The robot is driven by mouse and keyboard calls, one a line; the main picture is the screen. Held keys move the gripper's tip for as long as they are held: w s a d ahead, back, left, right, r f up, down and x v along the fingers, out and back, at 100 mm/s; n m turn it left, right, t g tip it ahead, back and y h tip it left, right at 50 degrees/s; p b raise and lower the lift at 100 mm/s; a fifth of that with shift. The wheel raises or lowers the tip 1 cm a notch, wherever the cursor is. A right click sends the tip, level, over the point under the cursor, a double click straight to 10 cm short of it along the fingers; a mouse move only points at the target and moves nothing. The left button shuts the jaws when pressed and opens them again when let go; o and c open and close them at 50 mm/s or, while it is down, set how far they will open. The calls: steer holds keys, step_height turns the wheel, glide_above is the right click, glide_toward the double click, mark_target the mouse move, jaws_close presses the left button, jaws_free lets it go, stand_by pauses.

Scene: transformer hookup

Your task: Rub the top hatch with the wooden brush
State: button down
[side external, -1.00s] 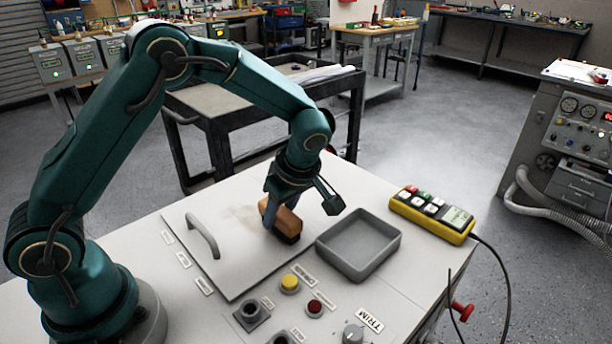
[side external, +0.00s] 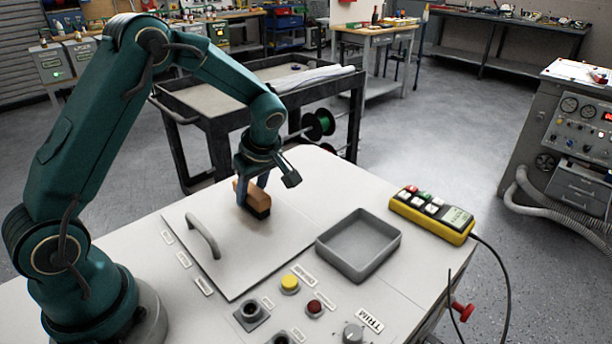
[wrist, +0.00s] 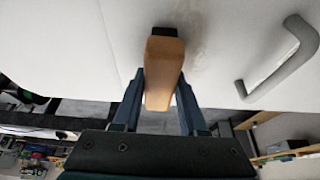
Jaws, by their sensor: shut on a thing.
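The top hatch (side external: 222,268) is a flat, pale panel on the cabinet top with a grey bar handle (side external: 203,237). The wooden brush (side external: 244,192) has an orange-brown wooden body and dark bristles facing down. My gripper (side external: 253,187) is shut on the brush body, one finger on each side, as the wrist view (wrist: 160,95) also shows. The brush is over the hatch near its far edge, with the bristles at or very close to the surface; I cannot tell if they touch. A faint brownish smudge (wrist: 195,45) shows on the hatch beside the brush in the wrist view.
An empty grey tray (side external: 358,246) sits right of the hatch, with a yellow control pendant (side external: 432,215) beyond it. Yellow (side external: 289,284) and red (side external: 314,307) buttons and a knob (side external: 353,333) lie in front. A dark cart (side external: 230,110) stands behind the cabinet.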

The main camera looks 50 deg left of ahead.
mark_target(232, 182)
steer(key=shift+a, duration=2.35)
steer(key=shift+s, duration=0.8)
steer(key=shift+d, duration=6.85)
steer(key=shift+s+d, duration=0.1)
steer(key=shift+s, duration=0.5)
steer(key=shift+s+a, duration=0.15)
steer(key=shift+a, duration=6.85)
steer(key=shift+s+d, duration=0.2)
steer(key=shift+s, duration=0.55)
steer(key=shift+d, duration=6.85)
step_height(232, 182, up, 8)
steer(key=shift+r, duration=0.15)
